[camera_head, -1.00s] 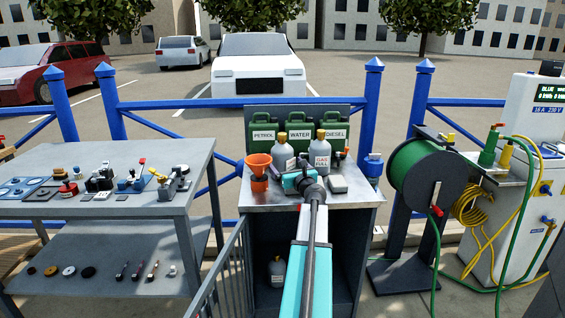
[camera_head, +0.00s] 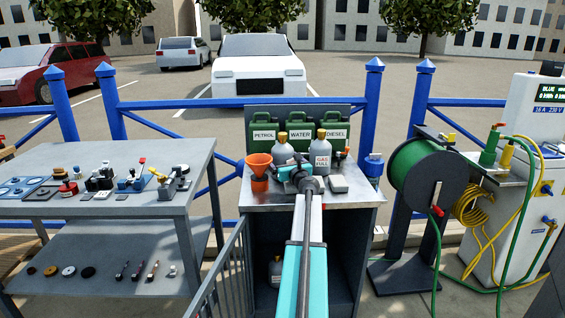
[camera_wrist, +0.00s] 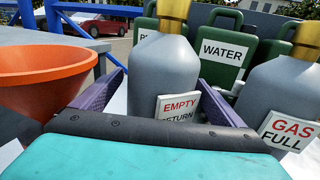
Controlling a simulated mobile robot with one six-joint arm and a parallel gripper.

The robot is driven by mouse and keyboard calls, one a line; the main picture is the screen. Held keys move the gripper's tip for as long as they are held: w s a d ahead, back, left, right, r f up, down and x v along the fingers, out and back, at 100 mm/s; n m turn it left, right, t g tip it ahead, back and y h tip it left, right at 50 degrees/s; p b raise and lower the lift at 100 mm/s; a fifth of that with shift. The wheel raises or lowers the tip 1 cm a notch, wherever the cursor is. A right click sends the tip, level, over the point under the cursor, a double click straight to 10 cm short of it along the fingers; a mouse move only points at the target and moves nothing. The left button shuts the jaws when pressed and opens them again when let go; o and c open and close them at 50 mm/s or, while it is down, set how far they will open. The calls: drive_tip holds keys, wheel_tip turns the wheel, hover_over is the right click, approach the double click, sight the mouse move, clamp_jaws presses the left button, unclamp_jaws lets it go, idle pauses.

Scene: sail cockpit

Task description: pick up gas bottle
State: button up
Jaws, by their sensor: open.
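Two grey gas bottles with brass-coloured tops stand upright on the bench top. The left bottle (camera_head: 283,150) bears an "EMPTY RETURN" tag, read in the wrist view (camera_wrist: 172,75). The right bottle (camera_head: 322,148) bears a "GAS FULL" tag and also shows in the wrist view (camera_wrist: 278,92). My gripper (camera_head: 294,168) is in front of the bottles. In the wrist view its purple fingers (camera_wrist: 158,98) are spread, with the empty-tagged bottle between them in the picture. I cannot tell whether they touch it. Another grey bottle (camera_head: 275,268) is partly hidden on the lower shelf.
An orange funnel (camera_head: 259,165) stands close left of the bottles. Green jerrycans, including the water one (camera_head: 299,134), stand behind. A small grey block (camera_head: 338,184) lies to the right. A hose reel (camera_head: 420,180) stands right of the bench. A parts table (camera_head: 100,205) is at left.

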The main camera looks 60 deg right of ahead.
sight(282, 150)
drive_tip(key=shift+c, duration=0.3)
drive_tip(key=c, duration=1.8)
drive_tip(key=shift+c, duration=0.8)
drive_tip(key=shift+r, duration=0.15)
drive_tip(key=shift+r, duration=0.4)
wheel_tip(282, 150, up, 3)
drive_tip(key=shift+f+p, duration=0.1)
drive_tip(key=shift+p, duration=0.55)
drive_tip(key=r+p+v, duration=0.1)
drive_tip(key=v, duration=1.5)
drive_tip(key=shift+s+d+r, duration=0.1)
drive_tip(key=shift+r, duration=0.05)
